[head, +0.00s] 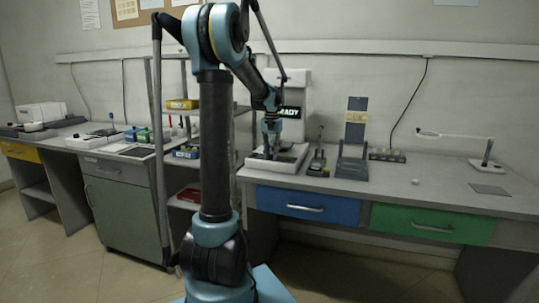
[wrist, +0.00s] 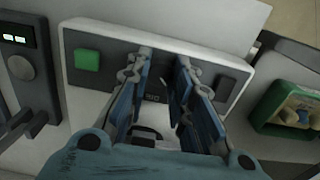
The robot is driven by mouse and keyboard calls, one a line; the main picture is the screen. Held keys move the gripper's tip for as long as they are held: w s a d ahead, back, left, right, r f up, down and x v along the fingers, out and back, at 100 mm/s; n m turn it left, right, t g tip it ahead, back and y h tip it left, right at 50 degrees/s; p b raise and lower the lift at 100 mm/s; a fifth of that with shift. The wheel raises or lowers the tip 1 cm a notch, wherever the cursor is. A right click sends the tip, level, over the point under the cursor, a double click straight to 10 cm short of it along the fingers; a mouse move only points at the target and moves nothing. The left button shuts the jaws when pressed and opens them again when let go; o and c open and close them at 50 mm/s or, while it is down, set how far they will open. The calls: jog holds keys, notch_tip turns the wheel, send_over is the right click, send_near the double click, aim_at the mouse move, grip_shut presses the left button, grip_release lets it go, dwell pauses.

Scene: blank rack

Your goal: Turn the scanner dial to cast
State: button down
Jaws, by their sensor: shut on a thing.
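My gripper (head: 268,153) reaches down to this panel from above. In the wrist view my gripper (wrist: 170,90) has its blue-padded fingers around the dial between the two buttons, shut on it. The dial is mostly hidden in shadow between the fingers, so its setting cannot be read.
Beside the scanner in the wrist view are a grey device with a round knob (wrist: 21,67) and a green-rimmed tray (wrist: 264,107). On the bench, a dark stand (head: 353,160) and a lamp (head: 482,160) stand to the right.

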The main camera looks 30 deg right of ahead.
jog(key=shift+w, duration=0.1)
jog(key=c, duration=1.4)
grip_release()
jog(key=shift+o, duration=0.2)
jog(key=shift+r, duration=0.1)
notch_tip(320, 180, up, 12)
jog(key=shift+a, duration=0.1)
